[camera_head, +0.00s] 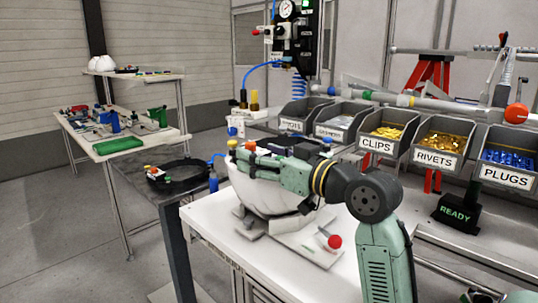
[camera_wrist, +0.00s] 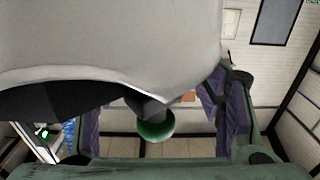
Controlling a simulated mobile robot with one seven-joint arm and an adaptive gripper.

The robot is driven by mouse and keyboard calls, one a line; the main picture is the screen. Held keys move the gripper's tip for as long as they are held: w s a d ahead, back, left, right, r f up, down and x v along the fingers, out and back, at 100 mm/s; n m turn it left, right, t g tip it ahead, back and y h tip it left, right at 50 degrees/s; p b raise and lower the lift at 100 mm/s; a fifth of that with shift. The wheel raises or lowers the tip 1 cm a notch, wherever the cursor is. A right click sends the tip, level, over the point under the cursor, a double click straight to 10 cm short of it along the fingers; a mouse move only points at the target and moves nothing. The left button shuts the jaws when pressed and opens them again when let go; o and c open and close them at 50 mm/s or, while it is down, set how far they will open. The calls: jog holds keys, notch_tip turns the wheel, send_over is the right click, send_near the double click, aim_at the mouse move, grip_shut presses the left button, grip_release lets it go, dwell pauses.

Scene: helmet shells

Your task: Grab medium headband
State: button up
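A black ring-shaped piece (camera_head: 182,176), which may be a headband, lies on the dark table left of centre in the head view. I cannot tell its size marking. A white helmet shell (camera_head: 262,194) sits on the white workbench, with dark material along its top. My gripper (camera_head: 247,150) is at the left end of my green arm, over or beside the shell. Its fingers are hard to make out there. In the wrist view a large pale curved surface (camera_wrist: 110,40) fills the upper left, with a dark band beneath it. A green round-ended part (camera_wrist: 155,128) shows below.
Bins marked CLIPS (camera_head: 385,140), RIVETS (camera_head: 437,156) and PLUGS (camera_head: 505,178) stand behind the workbench (camera_head: 225,230). A red ball (camera_head: 334,241) lies at its front. Open floor lies at lower left.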

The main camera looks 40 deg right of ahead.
jog(key=c, duration=1.3)
jog(key=shift+o, duration=0.2)
jog(key=shift+r, duration=0.15)
